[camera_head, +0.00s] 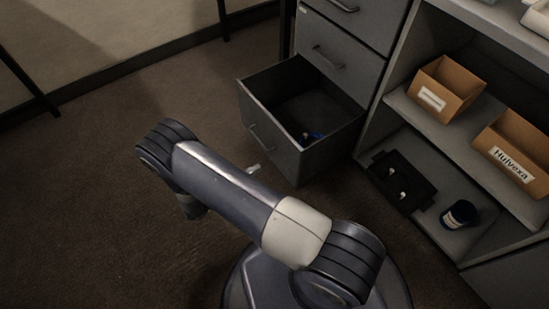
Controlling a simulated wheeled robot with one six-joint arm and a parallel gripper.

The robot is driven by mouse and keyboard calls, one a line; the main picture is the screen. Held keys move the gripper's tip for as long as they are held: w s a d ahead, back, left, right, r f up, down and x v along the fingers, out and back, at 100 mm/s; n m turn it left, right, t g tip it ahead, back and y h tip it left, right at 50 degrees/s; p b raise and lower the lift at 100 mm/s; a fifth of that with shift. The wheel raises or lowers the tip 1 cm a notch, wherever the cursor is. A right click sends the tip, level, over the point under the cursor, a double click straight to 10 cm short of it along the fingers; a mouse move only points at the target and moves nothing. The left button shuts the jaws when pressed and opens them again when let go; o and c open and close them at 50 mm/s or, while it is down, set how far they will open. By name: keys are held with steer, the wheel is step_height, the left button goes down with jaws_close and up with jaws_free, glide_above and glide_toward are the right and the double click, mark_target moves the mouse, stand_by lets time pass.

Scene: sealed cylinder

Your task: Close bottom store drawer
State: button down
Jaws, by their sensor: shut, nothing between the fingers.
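The bottom store drawer (275,148) is the lowest drawer of a grey cabinet (349,35), in the head view at upper middle. It is pulled well out, with its bar handle (261,139) on the front face. Small dark and blue items (314,135) lie inside, too small to name. A small pale tip of my gripper (254,169) shows just past my arm, a little in front of and below the drawer front. My gripper is shut and empty. Most of it is hidden behind my arm. Whether it touches the drawer front cannot be told.
The drawers above are shut. To the right stands an open shelf (397,99) with cardboard boxes (447,89), one labelled Hulvexa (514,152). A black tray (401,184) and a dark cup (459,215) are on its lower level. Brown floor (80,200) at left is clear.

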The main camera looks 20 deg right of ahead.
mark_target(295, 147)
steer(key=b+x, duration=0.3)
steer(key=x, duration=1)
steer(key=shift+d+f, duration=0.1)
steer(key=shift+d, duration=0.15)
steer(key=shift+d, duration=0.1)
